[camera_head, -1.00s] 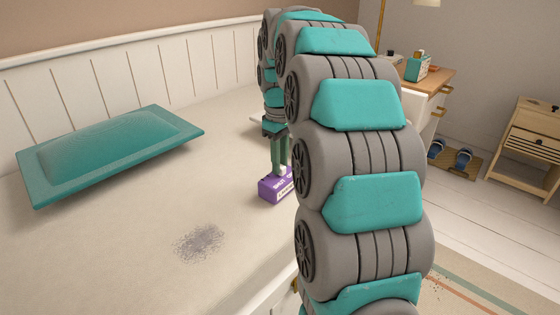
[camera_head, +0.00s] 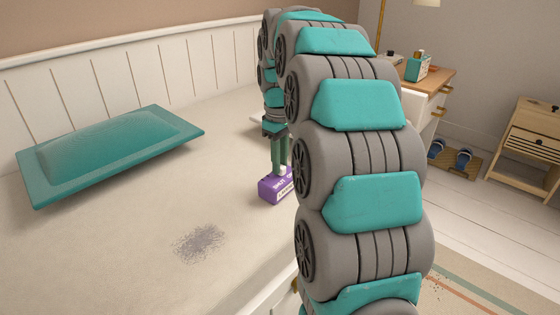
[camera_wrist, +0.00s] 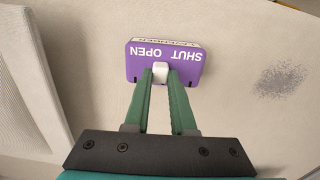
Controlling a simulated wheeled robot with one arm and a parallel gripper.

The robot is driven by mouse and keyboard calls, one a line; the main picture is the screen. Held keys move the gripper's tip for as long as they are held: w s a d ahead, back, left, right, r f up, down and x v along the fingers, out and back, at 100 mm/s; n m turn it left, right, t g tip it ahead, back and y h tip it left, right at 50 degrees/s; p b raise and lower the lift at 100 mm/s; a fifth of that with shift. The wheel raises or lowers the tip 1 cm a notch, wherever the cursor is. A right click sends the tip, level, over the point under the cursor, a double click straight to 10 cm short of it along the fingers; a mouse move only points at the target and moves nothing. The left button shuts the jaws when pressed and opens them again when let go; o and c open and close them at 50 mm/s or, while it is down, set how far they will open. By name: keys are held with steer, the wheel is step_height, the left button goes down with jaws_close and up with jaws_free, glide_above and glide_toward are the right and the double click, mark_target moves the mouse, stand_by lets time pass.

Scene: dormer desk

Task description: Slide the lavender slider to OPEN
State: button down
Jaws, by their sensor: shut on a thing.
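The lavender slider unit is a purple box (camera_wrist: 133,66) with a pale labelled side, lying on the bed-like surface. Its top reads OPEN and SHUT, upside down in the wrist view, with OPEN on the left and SHUT on the right. A white slider knob (camera_wrist: 161,70) sits near the middle of the box's near edge. My gripper (camera_wrist: 161,76) has its green fingertips on either side of the knob, shut on it. In the head view the purple box (camera_head: 268,190) is partly hidden by my arm, and my gripper (camera_head: 280,168) reaches down onto it.
A teal cushion (camera_head: 110,155) lies on the pale surface (camera_head: 120,250) at the left. A grey smudge (camera_head: 199,242) marks the surface in front. A panelled wall (camera_head: 130,65) runs behind. A desk and a small cabinet (camera_head: 528,140) stand at the right.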

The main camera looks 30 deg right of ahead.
stand_by(0.3)
steer(key=shift+w+d+r+p, duration=0.15)
steer(key=shift+w+d+p, duration=0.1)
steer(key=shift+d+p, duration=0.3)
steer(key=shift+w+d, duration=0.1)
steer(key=shift+d, duration=0.2)
steer(key=c, duration=0.7)
jaws_free()
step_height(320, 180, up, 8)
steer(key=shift+f+p, duration=0.2)
steer(key=shift+p, duration=0.2)
steer(key=shift+a, duration=0.1)
